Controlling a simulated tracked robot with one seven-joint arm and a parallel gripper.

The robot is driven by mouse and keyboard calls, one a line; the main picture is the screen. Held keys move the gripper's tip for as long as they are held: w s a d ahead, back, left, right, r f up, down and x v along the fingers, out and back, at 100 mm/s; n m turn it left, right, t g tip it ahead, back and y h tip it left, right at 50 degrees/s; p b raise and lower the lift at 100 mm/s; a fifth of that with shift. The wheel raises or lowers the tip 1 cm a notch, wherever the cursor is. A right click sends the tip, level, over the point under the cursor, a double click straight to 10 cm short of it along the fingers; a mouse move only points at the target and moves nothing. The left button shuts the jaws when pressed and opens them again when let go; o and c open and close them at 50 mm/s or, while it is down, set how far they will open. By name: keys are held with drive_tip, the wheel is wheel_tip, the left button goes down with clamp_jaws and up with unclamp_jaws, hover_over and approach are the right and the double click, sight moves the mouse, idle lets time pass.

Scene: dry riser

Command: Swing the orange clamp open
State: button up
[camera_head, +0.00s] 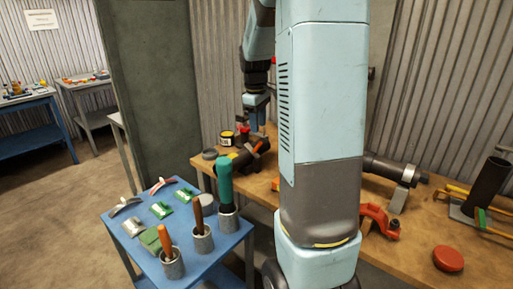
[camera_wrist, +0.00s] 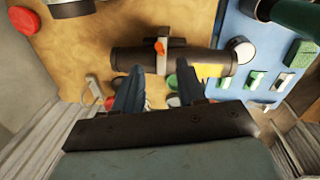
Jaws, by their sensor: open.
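In the wrist view a dark pipe (camera_wrist: 130,59) lies crosswise on the wooden bench, with a small orange clamp part (camera_wrist: 160,47) and grey bracket at its middle. My gripper (camera_wrist: 160,84) is open and empty, its two blue-grey fingers apart, just short of the pipe. In the head view the gripper (camera_head: 253,118) is small and partly hidden above the pipe (camera_head: 243,157) at the bench's left end. A separate orange-red clamp-like piece (camera_head: 380,219) lies on the bench right of my arm. Whether the orange part is shut cannot be told.
A blue table (camera_head: 205,262) with tools in cups and green and white packets stands front left. Another dark pipe (camera_head: 389,168) sits on a support at right, near a red round cap (camera_head: 447,259) and a black upright tube (camera_head: 487,187). My arm hides the bench middle.

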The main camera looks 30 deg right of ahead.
sight(258, 147)
drive_tip(key=f, duration=0.6)
drive_tip(key=d+f, duration=0.1)
drive_tip(key=f, duration=0.3)
drive_tip(key=shift+w, duration=0.25)
clamp_jaws()
drive_tip(key=shift+a, duration=0.1)
drive_tip(key=shift+a, duration=0.4)
drive_tip(key=shift+d, duration=0.2)
